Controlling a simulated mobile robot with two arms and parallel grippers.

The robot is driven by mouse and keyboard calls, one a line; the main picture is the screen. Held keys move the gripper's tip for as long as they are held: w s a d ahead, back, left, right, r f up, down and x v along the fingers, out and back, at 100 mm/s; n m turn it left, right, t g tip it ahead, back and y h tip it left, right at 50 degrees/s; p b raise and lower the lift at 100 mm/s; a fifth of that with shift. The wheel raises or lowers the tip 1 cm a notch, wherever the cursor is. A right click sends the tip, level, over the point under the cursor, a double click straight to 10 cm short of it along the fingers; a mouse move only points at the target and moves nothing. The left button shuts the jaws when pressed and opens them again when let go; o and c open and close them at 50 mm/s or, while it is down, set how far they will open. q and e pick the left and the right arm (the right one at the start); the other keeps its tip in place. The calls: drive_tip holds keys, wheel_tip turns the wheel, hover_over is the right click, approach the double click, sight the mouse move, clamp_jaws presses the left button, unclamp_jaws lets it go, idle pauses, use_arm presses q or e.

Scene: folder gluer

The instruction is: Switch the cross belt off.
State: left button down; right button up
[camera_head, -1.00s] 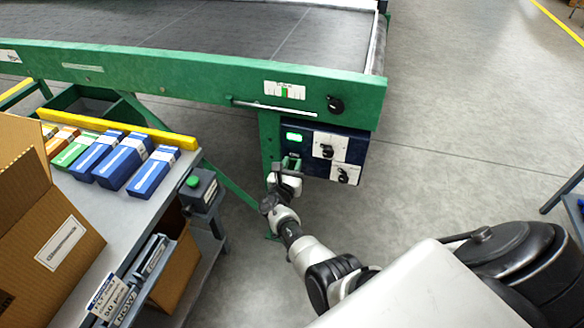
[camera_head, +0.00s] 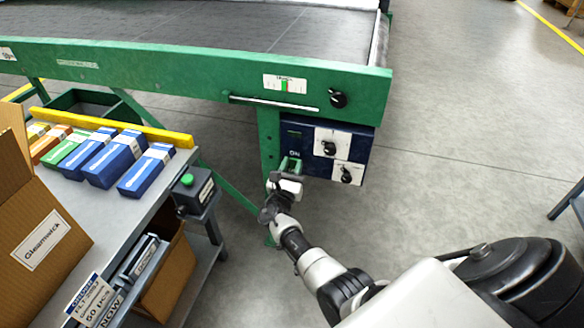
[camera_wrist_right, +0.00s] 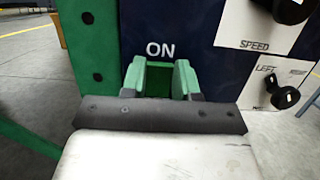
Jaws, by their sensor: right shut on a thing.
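The cross belt's dark blue control box (camera_head: 314,169) hangs under the right end of the green frame. My right gripper (camera_head: 290,165) is at the lower left of its front; in the right wrist view its green-tipped fingers (camera_wrist_right: 160,84) are just below the word ON. They are shut on a dark green switch part (camera_wrist_right: 158,82), mostly hidden between them. The small indicator window (camera_head: 294,134) above ON is dark. Beside it, white plates carry a SPEED knob (camera_head: 328,148) and a lower knob (camera_head: 346,175), labelled LEFT in the wrist view. My left gripper is out of view.
The grey belt (camera_head: 200,25) lies above in its green frame (camera_head: 180,68), which has another black knob (camera_head: 338,99). At left, a table (camera_head: 150,205) holds blue and other coloured boxes and an open carton (camera_head: 50,240). The floor at right is largely free.

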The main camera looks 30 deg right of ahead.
drive_tip(key=o, duration=0.9)
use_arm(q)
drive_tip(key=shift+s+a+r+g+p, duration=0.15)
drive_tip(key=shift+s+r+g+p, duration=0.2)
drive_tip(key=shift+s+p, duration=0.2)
use_arm(e)
drive_tip(key=v, duration=1.1)
drive_tip(key=shift+d, duration=0.1)
